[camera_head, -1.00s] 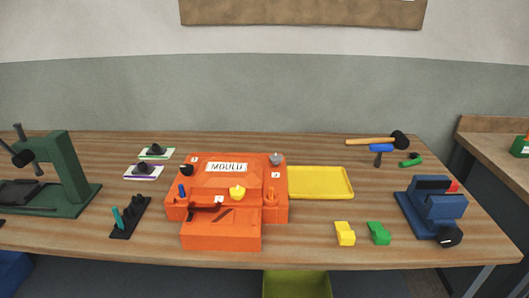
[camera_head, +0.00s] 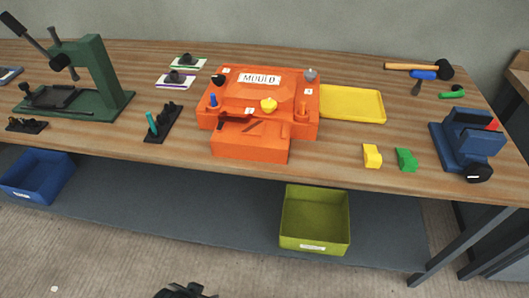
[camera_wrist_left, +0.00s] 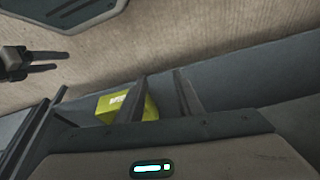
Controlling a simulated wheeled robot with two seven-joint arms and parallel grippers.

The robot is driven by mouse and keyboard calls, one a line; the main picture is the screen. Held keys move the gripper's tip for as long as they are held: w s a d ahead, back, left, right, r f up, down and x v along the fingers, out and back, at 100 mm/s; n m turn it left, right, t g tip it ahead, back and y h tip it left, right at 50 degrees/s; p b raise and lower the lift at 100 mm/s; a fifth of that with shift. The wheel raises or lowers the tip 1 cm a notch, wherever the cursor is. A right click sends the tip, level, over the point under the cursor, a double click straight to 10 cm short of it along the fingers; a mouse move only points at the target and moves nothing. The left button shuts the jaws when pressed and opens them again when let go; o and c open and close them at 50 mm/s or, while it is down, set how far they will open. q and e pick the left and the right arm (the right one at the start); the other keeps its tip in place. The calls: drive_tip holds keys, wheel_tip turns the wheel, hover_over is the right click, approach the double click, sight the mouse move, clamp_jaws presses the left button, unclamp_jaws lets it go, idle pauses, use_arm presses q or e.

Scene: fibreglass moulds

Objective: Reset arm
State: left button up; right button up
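In the left wrist view, my left gripper (camera_wrist_left: 160,95) has its two dark fingers apart, with nothing between them. Past the fingers lies a yellow-green bin (camera_wrist_left: 112,102), at a distance. At that view's left edge, another gripper of mine, seemingly the right one (camera_wrist_left: 48,61), shows two dark prongs with a gap and nothing held. In the head view, only a dark piece of one of my arms (camera_head: 185,290) shows at the bottom edge, well clear of the table; I cannot tell which arm. The orange mould (camera_head: 258,85) rests on the table, untouched.
The wooden table (camera_head: 330,150) carries a green press (camera_head: 95,75), a yellow tray (camera_head: 352,103), yellow (camera_head: 372,156) and green (camera_head: 406,160) blocks, a blue vise (camera_head: 470,140) and hammers. Below are a blue bin (camera_head: 38,178) and the green bin (camera_head: 315,222). Floor in front looks clear.

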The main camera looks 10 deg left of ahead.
use_arm(q)
drive_tip(key=d+f+t+h, duration=0.1)
drive_tip(key=d+f, duration=0.3)
drive_tip(key=f, duration=2.1)
drive_tip(key=shift+s+f+t, duration=0.35)
drive_tip(key=shift+f+t, duration=0.05)
drive_tip(key=shift+t, duration=0.5)
use_arm(e)
drive_tip(key=shift+w, duration=0.1)
use_arm(q)
drive_tip(key=shift+d, duration=0.1)
use_arm(e)
drive_tip(key=shift+s, duration=0.2)
drive_tip(key=shift+s+f, duration=0.2)
drive_tip(key=shift+s, duration=0.4)
drive_tip(key=shift+w+r, duration=0.2)
drive_tip(key=shift+w, duration=0.6)
drive_tip(key=shift+s, duration=0.1)
